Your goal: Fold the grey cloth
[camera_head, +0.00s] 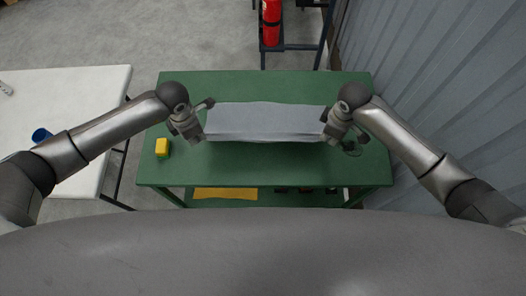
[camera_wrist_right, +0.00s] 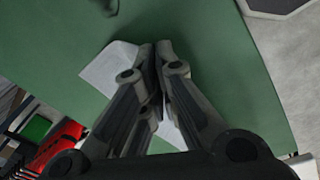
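The grey cloth (camera_head: 265,120) lies over the green table (camera_head: 270,88) between my two grippers. Its near edge looks raised, with a dark shadow on the tabletop in front of it. My left gripper (camera_head: 201,134) is at the cloth's near left corner and looks shut on it; its fingertips are partly hidden. My right gripper (camera_head: 331,136) is at the near right corner. In the right wrist view its fingers (camera_wrist_right: 158,52) are close together with the cloth (camera_wrist_right: 110,72) between and beside them.
A yellow block (camera_head: 162,147) sits on the table's left side. A white table (camera_head: 70,90) with a blue cup (camera_head: 41,135) stands at left. A red extinguisher (camera_head: 271,22) is behind the green table. A corrugated wall (camera_head: 440,80) bounds the right side. A yellow item (camera_head: 225,193) lies on the lower shelf.

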